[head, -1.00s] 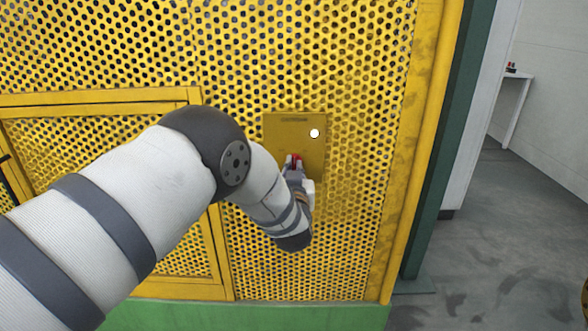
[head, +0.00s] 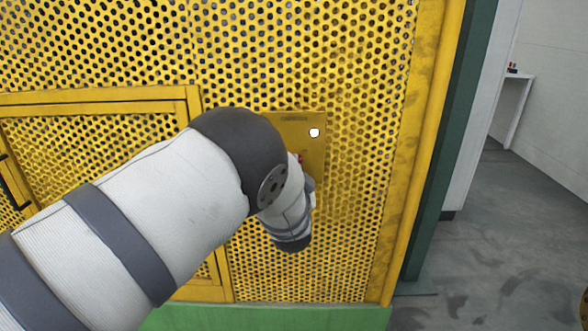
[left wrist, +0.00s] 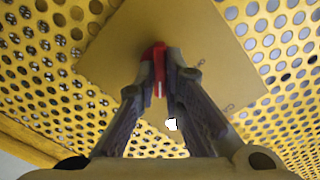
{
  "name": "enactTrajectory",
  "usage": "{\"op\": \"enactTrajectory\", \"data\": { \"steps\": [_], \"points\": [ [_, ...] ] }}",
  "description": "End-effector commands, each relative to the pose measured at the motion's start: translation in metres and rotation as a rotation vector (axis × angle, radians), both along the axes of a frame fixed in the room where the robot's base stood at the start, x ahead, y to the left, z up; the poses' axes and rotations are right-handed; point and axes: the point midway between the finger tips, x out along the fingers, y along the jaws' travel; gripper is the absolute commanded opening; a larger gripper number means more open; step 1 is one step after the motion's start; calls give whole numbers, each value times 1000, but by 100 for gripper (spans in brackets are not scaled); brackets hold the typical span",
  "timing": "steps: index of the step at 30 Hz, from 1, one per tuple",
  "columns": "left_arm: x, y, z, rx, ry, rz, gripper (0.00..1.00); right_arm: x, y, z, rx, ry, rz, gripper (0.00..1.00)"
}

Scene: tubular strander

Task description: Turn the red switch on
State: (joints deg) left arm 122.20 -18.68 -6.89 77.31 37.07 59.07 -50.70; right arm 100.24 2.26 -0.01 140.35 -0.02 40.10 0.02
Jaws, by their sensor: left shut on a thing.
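The red switch (left wrist: 157,58) sits on a plain yellow plate (head: 313,150) fixed to the yellow perforated panel. In the left wrist view the two fingers of my left gripper (left wrist: 160,72) are closed around the switch's red part, one on each side. In the head view only a bit of red (head: 301,158) shows beside my left arm, which hides most of the switch and the gripper. A white round spot (head: 314,133) shows on the plate, above and right of the red part. My right gripper is not in view.
The yellow perforated panel (head: 350,60) fills most of the view, with a framed yellow door (head: 100,98) at left. A green base (head: 260,316) runs below. Open grey floor (head: 500,240) and a white table (head: 520,85) lie to the right.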

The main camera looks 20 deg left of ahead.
Motion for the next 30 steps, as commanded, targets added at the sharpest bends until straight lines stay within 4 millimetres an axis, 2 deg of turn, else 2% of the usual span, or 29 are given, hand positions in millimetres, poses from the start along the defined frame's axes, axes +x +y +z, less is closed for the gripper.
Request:
{"op": "enactTrajectory", "data": {
  "steps": [19, 20, 21, 22, 30],
  "points": [
    [-1, 0, -4, 39, 19, 1, 0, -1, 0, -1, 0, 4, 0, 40],
    [-1, 0, -4, 39, 19, 1, 16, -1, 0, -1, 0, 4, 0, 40],
    [-1, 0, -4, 38, 19, 1, 25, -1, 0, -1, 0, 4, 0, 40],
    [-1, 0, -4, 38, 18, 1, 29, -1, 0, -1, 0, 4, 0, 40],
    [0, 0, -1, 38, 14, 0, 29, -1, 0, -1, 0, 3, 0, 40]
  ]
}}
